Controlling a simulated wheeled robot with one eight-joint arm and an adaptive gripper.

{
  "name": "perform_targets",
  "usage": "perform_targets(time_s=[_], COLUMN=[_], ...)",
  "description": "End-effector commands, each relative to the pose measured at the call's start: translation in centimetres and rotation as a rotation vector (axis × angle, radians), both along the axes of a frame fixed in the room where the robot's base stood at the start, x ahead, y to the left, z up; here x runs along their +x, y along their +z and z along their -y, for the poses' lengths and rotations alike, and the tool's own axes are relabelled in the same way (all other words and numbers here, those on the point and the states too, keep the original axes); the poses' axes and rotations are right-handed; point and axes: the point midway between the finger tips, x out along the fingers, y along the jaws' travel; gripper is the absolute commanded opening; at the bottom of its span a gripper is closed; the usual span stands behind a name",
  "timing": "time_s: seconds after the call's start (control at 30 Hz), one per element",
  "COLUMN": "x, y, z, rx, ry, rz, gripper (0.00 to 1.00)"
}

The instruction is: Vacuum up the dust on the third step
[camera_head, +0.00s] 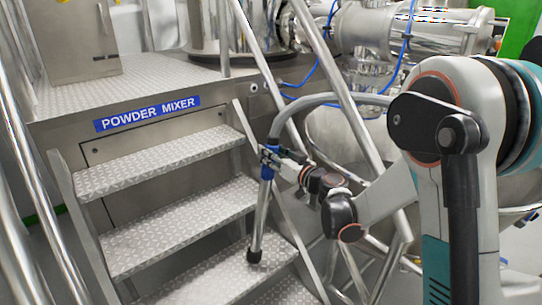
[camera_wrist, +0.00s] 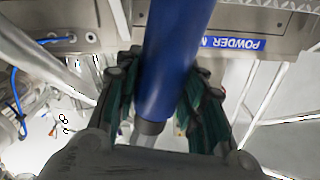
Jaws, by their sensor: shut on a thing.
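My gripper (camera_head: 277,158) is shut on the blue grip of a vacuum wand (camera_head: 261,215), which hangs almost upright and slightly tilted. The blue grip (camera_wrist: 178,50) fills the middle of the wrist view between the dark fingers (camera_wrist: 160,105). The wand's dark nozzle (camera_head: 255,256) is at the surface of a lower step (camera_head: 205,275), near its right end; I cannot tell if it touches. A middle step (camera_head: 175,225) and an upper step (camera_head: 160,165) rise behind it. I cannot make out dust on the treads. A grey hose (camera_head: 325,99) curves from the wand's top.
Metal handrails (camera_head: 345,90) slant along the right of the stairs, close to my arm. Another rail (camera_head: 35,180) runs on the left. The platform (camera_head: 120,90) above bears a blue "POWDER MIXER" sign (camera_head: 147,112). Steel machinery (camera_head: 400,35) with blue cables stands at the back right.

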Motion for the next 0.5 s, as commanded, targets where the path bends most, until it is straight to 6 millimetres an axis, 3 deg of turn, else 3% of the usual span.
perform_targets(time_s=[0.5], x=[0.0], y=[6.0], z=[0.0], rx=[0.001], ry=[0.0], rz=[-0.001], gripper=[0.13])
